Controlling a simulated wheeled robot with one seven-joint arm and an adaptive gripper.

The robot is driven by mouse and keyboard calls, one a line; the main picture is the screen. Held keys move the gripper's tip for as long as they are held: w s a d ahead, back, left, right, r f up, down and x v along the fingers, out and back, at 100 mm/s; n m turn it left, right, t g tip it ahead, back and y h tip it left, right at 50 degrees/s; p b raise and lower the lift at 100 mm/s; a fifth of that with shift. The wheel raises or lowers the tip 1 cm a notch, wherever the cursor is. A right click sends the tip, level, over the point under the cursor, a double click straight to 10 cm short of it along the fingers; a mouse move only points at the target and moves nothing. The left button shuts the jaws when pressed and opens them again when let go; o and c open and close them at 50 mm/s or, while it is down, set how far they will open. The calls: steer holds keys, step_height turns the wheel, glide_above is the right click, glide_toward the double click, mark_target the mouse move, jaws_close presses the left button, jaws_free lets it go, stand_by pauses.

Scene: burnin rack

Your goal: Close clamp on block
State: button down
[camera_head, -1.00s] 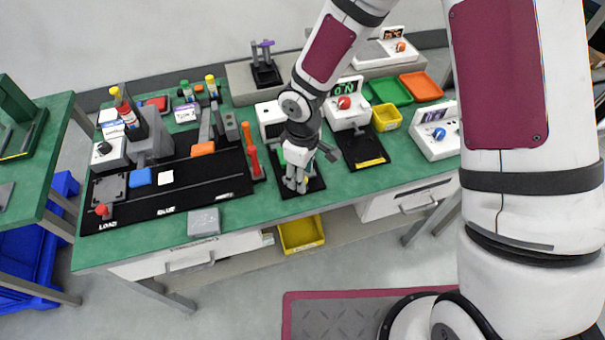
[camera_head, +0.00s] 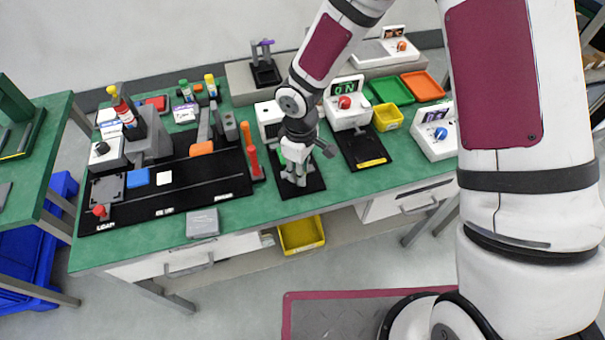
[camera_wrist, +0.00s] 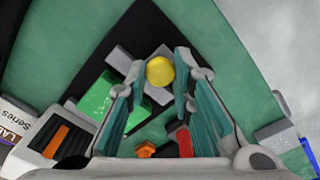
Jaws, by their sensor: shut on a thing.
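My gripper (camera_head: 296,178) is over a black fixture plate (camera_head: 309,187) at the middle of the green bench. In the wrist view, a yellow rounded knob (camera_wrist: 160,71) sits between the fingertips of my gripper (camera_wrist: 163,78). The knob appears to be part of the clamp, whose arm and base are mostly hidden. A green block (camera_wrist: 106,98) shows left of the fingers, beside grey fixture parts (camera_wrist: 120,60). Whether the clamp touches the block cannot be told.
A red part (camera_wrist: 185,142) and an orange part (camera_wrist: 146,149) show low in the wrist view. A black board (camera_head: 170,195) with an upright orange-red handle (camera_head: 249,145) stands to the left. A white device with a red knob (camera_head: 345,102) stands behind right.

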steer(key=shift+w+a+f, duration=0.1)
steer(key=shift+w+a, duration=0.05)
steer(key=shift+w, duration=0.35)
steer(key=shift+w+a+f, duration=0.1)
steer(key=shift+w, duration=0.4)
steer(key=shift+w+a+r+b, duration=0.1)
steer(key=shift+w+r+b, duration=0.1)
steer(key=shift+r+b, duration=0.1)
steer(key=c, duration=1.4)
jaws_free()
steer(key=shift+o, duration=0.2)
step_height(320, 180, up, 12)
steer(key=shift+f, duration=0.1)
